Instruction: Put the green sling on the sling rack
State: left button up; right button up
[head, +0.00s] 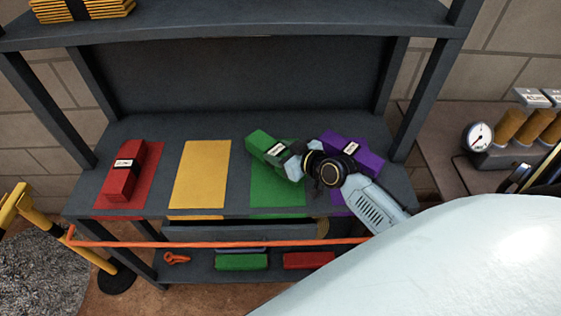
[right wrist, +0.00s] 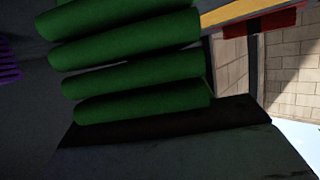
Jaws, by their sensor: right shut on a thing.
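The green sling (head: 267,146), a folded bundle with a white label, is at the back of the green patch on the rack's main shelf, angled and partly past the patch's left edge. I cannot tell whether it touches the shelf. My right gripper (head: 290,162) is shut on its right end, reaching in from the right. The sling's green folds (right wrist: 130,60) fill much of the right wrist view. The sling rack (head: 220,130) is dark grey, and the green patch (head: 278,192) shows in front of the sling. My left gripper is not in view.
A red sling (head: 125,180) lies on the red patch; the yellow patch (head: 200,174) is bare. A purple sling (head: 360,152) lies close behind my right gripper. An orange bar (head: 220,243) crosses the rack's front. Green and red bundles (head: 242,262) lie below.

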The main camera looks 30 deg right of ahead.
notch_tip(320, 180, down, 3)
jog(key=shift+f+b, duration=0.15)
jog(key=shift+b, duration=0.4)
jog(key=o, duration=1.3)
jog(key=p+v, duration=0.1)
jog(key=v, duration=1.1)
